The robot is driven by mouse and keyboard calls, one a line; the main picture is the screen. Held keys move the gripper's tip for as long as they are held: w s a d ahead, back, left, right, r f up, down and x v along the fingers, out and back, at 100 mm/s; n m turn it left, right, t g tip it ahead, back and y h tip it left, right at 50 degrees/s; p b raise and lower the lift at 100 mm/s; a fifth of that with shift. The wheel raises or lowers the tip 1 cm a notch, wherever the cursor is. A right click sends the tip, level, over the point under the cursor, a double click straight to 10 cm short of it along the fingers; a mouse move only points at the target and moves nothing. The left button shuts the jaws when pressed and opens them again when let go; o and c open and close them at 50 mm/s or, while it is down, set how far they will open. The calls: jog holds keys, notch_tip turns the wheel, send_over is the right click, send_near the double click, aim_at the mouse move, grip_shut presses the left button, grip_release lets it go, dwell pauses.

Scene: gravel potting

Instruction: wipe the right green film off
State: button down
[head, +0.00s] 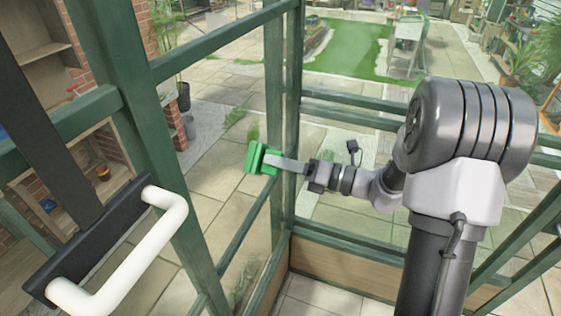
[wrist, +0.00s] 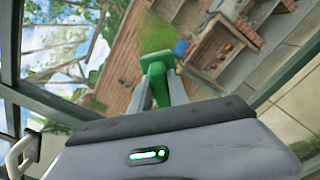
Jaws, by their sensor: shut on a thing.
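My gripper (head: 286,164) is shut on a green block-like scrubber (head: 257,158), held out at the left glass pane beside a green corner post. Whether the scrubber touches the glass cannot be told. In the wrist view the green scrubber (wrist: 157,66) sits between the two grey fingers of my gripper (wrist: 158,88). A small green smear (head: 253,132) shows just above the scrubber, and a fainter green patch (head: 234,116) lies up and left of it. Whether these are film on the glass or greenery beyond is unclear.
Green frame posts (head: 126,120) and rails stand close around my arm. A white handle (head: 125,262) on a dark plate is at the lower left. Paving, wooden shelves (head: 85,170) and a bright green area (head: 350,45) show through the glass.

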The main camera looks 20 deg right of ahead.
jog(key=shift+w+a, duration=0.3)
jog(key=shift+a, duration=0.05)
jog(key=shift+w+d+p, duration=0.7)
jog(key=shift+w+d, duration=0.5)
jog(key=shift+w, duration=0.25)
jog(key=w+d+r+p, duration=0.2)
jog(key=w+p, duration=0.1)
jog(key=shift+s+a, duration=0.75)
jog(key=shift+s, duration=0.25)
jog(key=shift+s+a, duration=0.75)
jog(key=shift+s, duration=0.2)
jog(key=shift+s+a, duration=0.75)
jog(key=shift+s, duration=0.25)
notch_tip(320, 180, up, 2)
jog(key=shift+p, duration=1.2)
jog(key=w+d+p, duration=0.1)
jog(key=w+d, duration=0.3)
jog(key=w, duration=0.2)
jog(key=shift+d+f, duration=0.15)
jog(key=shift+d, duration=0.05)
